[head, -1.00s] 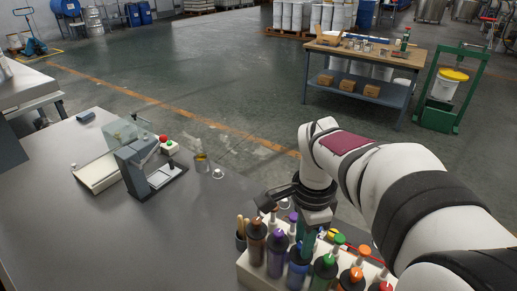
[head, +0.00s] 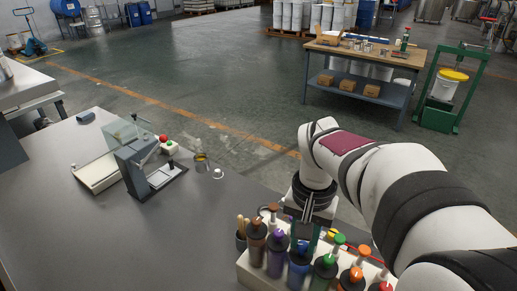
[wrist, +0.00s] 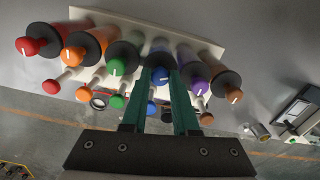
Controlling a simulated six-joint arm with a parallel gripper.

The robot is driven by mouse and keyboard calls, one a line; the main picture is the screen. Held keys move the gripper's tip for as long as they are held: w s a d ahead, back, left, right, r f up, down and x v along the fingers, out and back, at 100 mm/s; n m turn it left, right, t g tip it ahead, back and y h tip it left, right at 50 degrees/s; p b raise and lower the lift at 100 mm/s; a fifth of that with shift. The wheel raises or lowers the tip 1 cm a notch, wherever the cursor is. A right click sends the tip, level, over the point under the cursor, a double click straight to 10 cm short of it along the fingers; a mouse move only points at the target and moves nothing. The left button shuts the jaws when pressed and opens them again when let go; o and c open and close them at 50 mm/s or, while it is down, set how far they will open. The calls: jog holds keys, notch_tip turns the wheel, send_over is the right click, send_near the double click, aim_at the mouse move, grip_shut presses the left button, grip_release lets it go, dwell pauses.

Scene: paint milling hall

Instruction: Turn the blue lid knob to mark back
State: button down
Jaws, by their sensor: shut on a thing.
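The blue lid knob (wrist: 160,76) sits on a dark bottle in the rack's near row, between the green and purple ones. In the head view the blue knob (head: 303,246) is partly hidden by my gripper. My gripper (head: 304,238) points down at it from above. In the wrist view my gripper (wrist: 162,74) has its two green fingers on either side of the blue knob, shut on it. The white pointer line on the blue knob is too small and covered to read clearly.
The pale rack (head: 254,272) holds several bottles, with purple (wrist: 196,86) and green (wrist: 118,58) lids close beside. Smaller coloured knobs stand behind, including a blue one (wrist: 152,106). A bench device (head: 145,165) stands at left. The table (head: 190,230) is clear between.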

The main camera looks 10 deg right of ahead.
aim_at(303, 244)
jog(key=n, duration=1.2)
jog(key=shift+n, duration=0.3)
dwell(0.5)
jog(key=c, duration=0.7)
grip_release()
notch_tip(303, 244, up, 16)
jog(key=s+a+f+m, duration=0.3)
jog(key=s+f, duration=0.3)
jog(key=s+a+f+m+y, duration=0.1)
jog(key=s+a+f+m, duration=0.2)
jog(key=s+f, duration=0.3)
jog(key=s+a+f+m, duration=0.3)
jog(key=s+f+m, duration=0.2)
jog(key=s+f, duration=0.1)
jog(key=shift+a+y, duration=0.1)
jog(key=shift+y, duration=0.3)
